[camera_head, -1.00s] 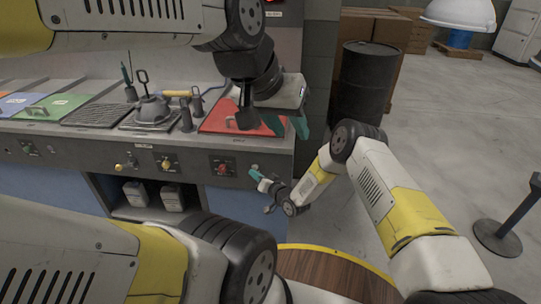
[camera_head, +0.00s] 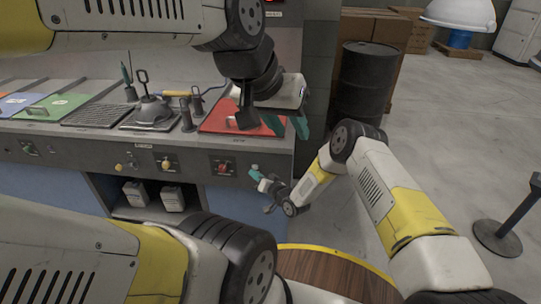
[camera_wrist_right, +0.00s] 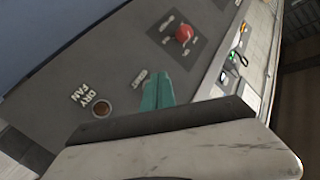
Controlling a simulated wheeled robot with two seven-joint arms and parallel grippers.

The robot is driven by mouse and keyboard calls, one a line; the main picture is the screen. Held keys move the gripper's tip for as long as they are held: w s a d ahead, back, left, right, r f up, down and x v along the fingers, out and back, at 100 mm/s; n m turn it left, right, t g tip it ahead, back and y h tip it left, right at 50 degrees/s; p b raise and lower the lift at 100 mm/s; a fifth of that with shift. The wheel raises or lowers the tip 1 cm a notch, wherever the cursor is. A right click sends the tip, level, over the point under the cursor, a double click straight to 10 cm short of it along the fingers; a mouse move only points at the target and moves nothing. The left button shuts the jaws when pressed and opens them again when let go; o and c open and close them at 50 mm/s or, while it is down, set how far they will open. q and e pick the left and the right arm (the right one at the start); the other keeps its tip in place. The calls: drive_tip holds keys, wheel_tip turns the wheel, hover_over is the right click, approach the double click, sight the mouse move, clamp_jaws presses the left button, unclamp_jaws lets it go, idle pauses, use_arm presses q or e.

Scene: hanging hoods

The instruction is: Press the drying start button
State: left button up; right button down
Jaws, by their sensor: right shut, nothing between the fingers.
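The brown round button (camera_wrist_right: 103,107) beside the "DRY FAN" lettering is on the grey front panel (camera_wrist_right: 75,65) in the right wrist view. My right gripper (camera_wrist_right: 158,92) is shut and empty, its teal fingers over the panel to the right of the button; I cannot tell if they touch it. In the head view my right gripper (camera_head: 256,172) is at the counter's front panel, right of the red knob (camera_head: 224,168). The button cannot be made out there. My left gripper (camera_head: 292,126) hangs above the counter's right end, its teal fingers apart and empty.
The red knob also shows in the right wrist view (camera_wrist_right: 184,33). A red lid (camera_head: 215,122) lies on the counter top. A dark barrel (camera_head: 362,85) stands behind on the right, and a post (camera_head: 515,210) stands on the open floor.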

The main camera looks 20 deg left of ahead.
idle(0.4)
drive_tip(key=shift+w+a, duration=0.1)
drive_tip(key=shift+w, duration=0.35)
drive_tip(key=shift+w, duration=0.35)
idle(0.7)
drive_tip(key=shift+s, duration=0.75)
drive_tip(key=shift+s+d, duration=0.25)
drive_tip(key=shift+s, duration=0.55)
drive_tip(key=shift+s+d, duration=0.2)
drive_tip(key=shift+s, duration=0.65)
drive_tip(key=shift+s+d, duration=0.25)
drive_tip(key=shift+s, duration=0.55)
